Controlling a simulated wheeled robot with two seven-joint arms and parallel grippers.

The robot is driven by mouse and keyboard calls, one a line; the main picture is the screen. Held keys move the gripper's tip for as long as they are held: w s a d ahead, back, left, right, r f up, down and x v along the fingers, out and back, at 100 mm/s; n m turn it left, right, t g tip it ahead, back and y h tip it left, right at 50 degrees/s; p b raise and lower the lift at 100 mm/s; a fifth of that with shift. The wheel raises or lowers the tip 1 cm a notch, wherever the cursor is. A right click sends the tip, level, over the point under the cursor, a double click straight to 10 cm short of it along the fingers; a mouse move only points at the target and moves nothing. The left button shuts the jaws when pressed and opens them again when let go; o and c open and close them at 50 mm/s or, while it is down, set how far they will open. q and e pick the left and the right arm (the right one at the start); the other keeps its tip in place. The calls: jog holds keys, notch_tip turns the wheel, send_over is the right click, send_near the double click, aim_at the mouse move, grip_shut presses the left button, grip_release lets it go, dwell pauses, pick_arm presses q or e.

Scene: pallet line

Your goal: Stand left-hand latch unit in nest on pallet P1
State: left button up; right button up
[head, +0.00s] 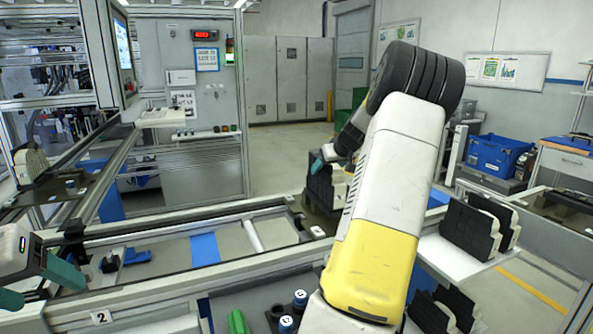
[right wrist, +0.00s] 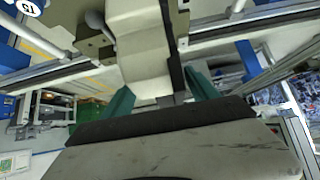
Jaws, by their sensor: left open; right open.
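In the head view a beige and black latch unit (head: 322,187) stands upright beyond the rail, partly hidden by my right arm. In the right wrist view a beige unit with a black plate (right wrist: 140,55) stands on a grey-green pallet (right wrist: 93,46). The teal fingers of my right gripper (right wrist: 160,95) are open on either side of its near end; I cannot tell whether they touch it. In the head view this gripper is mostly hidden behind its arm. My left gripper (head: 66,272) is open and empty at the left edge. No marking shows which unit is left-handed.
More black-plated units stand on a white shelf (head: 455,257) at right, with others below. A beige unit (head: 32,164) is at far left. Rails (head: 180,285) cross the front. A blue crate (head: 497,156) stands at back right. A control cabinet (head: 205,110) is behind.

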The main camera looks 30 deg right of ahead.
jog(key=v, duration=0.9)
jog(key=shift+s+r, duration=0.2)
jog(key=shift+r, duration=0.15)
jog(key=shift+s+a+r, duration=0.15)
jog(key=shift+a+r, duration=0.05)
jog(key=s+a+r+n+g+y, duration=0.1)
jog(key=s+a, duration=0.1)
jog(key=a, duration=0.9)
jog(key=s+a+r+g+y, duration=0.1)
jog(key=s+a, duration=0.1)
jog(key=a, duration=1)
jog(key=s+a+f, duration=0.2)
jog(key=s+a, duration=0.6)
jog(key=s, duration=0.2)
jog(key=s+a+f+y, duration=0.1)
jog(key=s+a+f, duration=0.1)
jog(key=s+a, duration=0.6)
jog(key=shift+s+a+f+n+g, duration=0.2)
jog(key=shift+s+n+g, duration=0.2)
jog(key=shift+s, duration=0.6)
